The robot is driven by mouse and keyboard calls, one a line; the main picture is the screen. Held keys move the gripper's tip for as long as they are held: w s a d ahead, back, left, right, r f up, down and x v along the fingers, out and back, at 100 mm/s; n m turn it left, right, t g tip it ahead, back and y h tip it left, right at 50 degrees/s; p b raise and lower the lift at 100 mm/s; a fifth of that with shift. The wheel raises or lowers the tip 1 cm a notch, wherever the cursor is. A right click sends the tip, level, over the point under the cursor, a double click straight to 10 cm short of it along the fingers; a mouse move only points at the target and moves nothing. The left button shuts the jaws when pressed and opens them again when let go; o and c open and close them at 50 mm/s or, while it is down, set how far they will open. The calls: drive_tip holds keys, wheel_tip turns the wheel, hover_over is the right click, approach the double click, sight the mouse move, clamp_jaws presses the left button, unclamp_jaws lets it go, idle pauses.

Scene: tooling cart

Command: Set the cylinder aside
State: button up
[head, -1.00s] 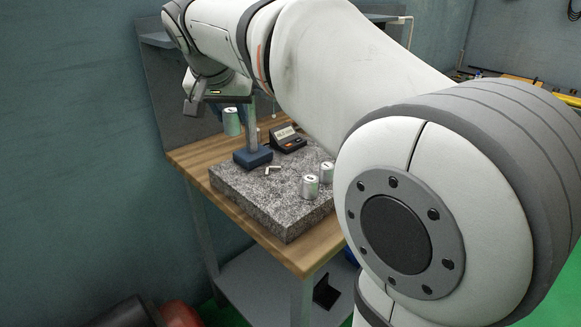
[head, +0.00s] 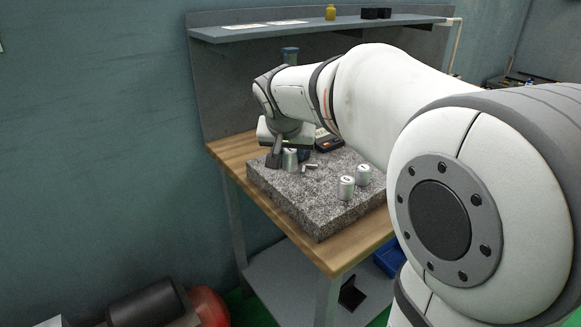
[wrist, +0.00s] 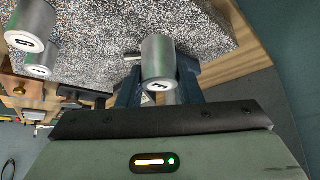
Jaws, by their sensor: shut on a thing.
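My gripper (head: 282,158) is shut on a silvery cylinder (head: 290,161) with a dark mark on its end face. In the head view it is low at the back left part of the speckled granite plate (head: 315,215). In the wrist view the held cylinder (wrist: 158,58) sits between the two dark fingers, in front of the plate. I cannot tell whether its base touches the plate. Two similar cylinders stand on the plate to the right, one nearer (head: 346,188) and one farther (head: 363,175).
Small metal pieces (head: 310,167) lie on the plate near the held cylinder. A dark instrument (head: 328,141) is behind, partly hidden by my arm. The plate's front left area is clear. A wooden bench edge (head: 235,170) runs along the left, and a shelf (head: 300,28) is above.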

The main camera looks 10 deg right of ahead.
sight(289, 158)
drive_tip(key=shift+f+b, duration=0.3)
drive_tip(key=shift+f, duration=1.55)
drive_tip(key=shift+f, duration=0.2)
drive_tip(key=o, duration=1)
drive_tip(key=shift+s+r, duration=0.1)
drive_tip(key=shift+r, duration=0.35)
drive_tip(key=p+v, duration=0.1)
drive_tip(key=v, duration=1)
drive_tip(key=shift+s+r, duration=0.15)
drive_tip(key=shift+s, duration=0.05)
